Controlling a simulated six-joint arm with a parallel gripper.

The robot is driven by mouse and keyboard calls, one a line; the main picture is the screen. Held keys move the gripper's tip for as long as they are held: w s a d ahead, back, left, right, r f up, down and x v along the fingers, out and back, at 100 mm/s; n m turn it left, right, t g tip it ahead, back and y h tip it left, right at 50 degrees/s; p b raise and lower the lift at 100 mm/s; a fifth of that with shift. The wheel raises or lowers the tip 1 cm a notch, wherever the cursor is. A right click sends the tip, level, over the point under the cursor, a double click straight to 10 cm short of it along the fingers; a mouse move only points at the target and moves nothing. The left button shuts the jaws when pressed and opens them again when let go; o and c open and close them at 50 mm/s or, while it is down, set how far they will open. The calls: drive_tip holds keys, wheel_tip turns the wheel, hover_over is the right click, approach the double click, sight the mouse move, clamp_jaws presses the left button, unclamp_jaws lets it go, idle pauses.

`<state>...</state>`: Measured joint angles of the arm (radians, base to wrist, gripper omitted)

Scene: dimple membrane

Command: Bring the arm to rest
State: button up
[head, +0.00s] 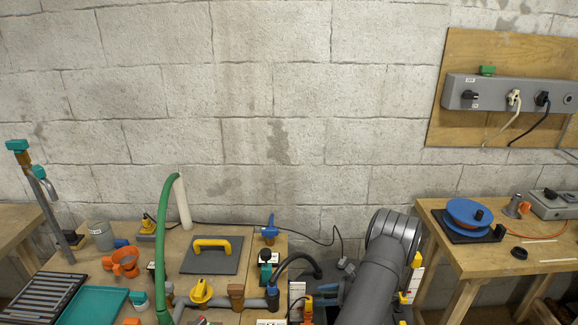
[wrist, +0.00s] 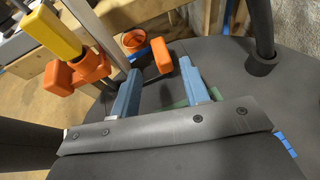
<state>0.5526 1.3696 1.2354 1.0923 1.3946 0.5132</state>
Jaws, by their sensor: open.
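My gripper (wrist: 160,72) shows in the wrist view with its two blue fingers spread apart. No held object shows between them. A dark grey surface fills much of the view behind the fingers, with a bit of green low between them; I cannot tell how far off it is.
The wrist view shows an orange fitting with a yellow handle (wrist: 52,30) at upper left and an orange cup (wrist: 133,41). The bench holds a grey plate with yellow handle (head: 212,262), a green hose (head: 163,230) and a teal tray (head: 92,306). A blue reel (head: 468,214) sits on the right table.

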drive_tip(key=a+r+m+g+h, duration=0.1)
drive_tip(key=a+r+m+h, duration=0.2)
drive_tip(key=m, duration=1)
drive_tip(key=w+a+r+m+g+h, duration=0.1)
drive_tip(key=a+r+m+h, duration=0.3)
drive_tip(key=r+m+h, duration=0.6)
wheel_tip(320, 180, up, 3)
drive_tip(key=m+g, duration=0.1)
drive_tip(key=m, duration=0.3)
drive_tip(key=shift+w, duration=0.3)
idle(0.6)
drive_tip(key=shift+a, duration=0.1)
drive_tip(key=shift+o, duration=0.2)
